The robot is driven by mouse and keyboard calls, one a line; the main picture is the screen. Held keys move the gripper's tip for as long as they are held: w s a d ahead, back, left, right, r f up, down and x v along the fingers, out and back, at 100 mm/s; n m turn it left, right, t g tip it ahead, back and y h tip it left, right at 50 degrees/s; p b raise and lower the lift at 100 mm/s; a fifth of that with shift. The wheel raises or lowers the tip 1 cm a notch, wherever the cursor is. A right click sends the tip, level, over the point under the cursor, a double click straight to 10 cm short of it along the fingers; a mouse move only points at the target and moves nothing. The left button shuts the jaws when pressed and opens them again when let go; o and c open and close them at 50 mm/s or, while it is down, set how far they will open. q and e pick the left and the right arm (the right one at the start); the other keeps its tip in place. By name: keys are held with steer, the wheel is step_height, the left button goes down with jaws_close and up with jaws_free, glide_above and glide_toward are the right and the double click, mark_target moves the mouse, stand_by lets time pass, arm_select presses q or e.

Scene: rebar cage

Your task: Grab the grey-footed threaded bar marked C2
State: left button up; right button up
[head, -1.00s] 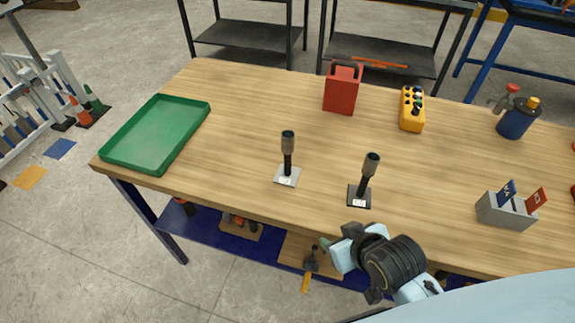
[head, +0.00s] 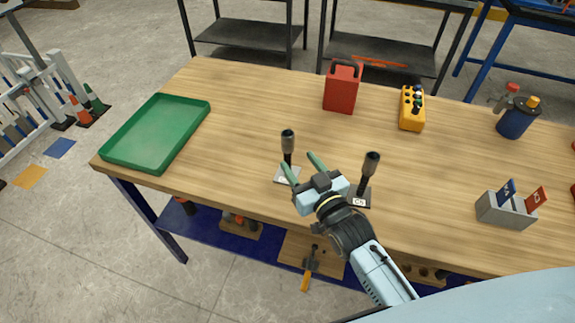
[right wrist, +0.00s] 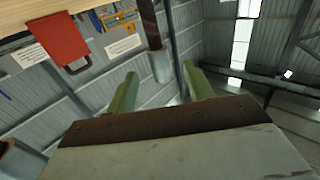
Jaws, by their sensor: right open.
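A threaded bar with a light grey foot (head: 288,146) stands upright on the table, its foot label partly covered by my right gripper. A second bar with a dark foot (head: 370,172) stands to its right, with a white label too small to read surely. My right gripper (head: 300,163) is open, its green fingers pointing toward the grey-footed bar. In the right wrist view a dark bar (right wrist: 155,38), seemingly the grey-footed one, shows in line with the gap between the fingers (right wrist: 162,88). I cannot tell whether it is between them. My left gripper is out of view.
A green tray (head: 119,166) lies at the table's left. A grey holder with cards (head: 505,212) and a blue canister (head: 515,122) are at the right. The table between tray and bars is clear.

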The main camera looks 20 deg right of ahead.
mark_target(290, 150)
steer(key=w, duration=0.3)
steer(key=shift+w+a, duration=0.3)
steer(key=shift+w+a+r, duration=0.1)
steer(key=shift+w+a, duration=0.05)
steer(key=shift+w, duration=0.75)
steer(key=shift+w+a+r, duration=0.1)
steer(key=shift+w, duration=0.8)
steer(key=shift+w+a+r, duration=0.1)
steer(key=shift+w+a, duration=0.05)
steer(key=shift+w, duration=0.75)
jaws_close()
steer(key=shift+r, duration=0.2)
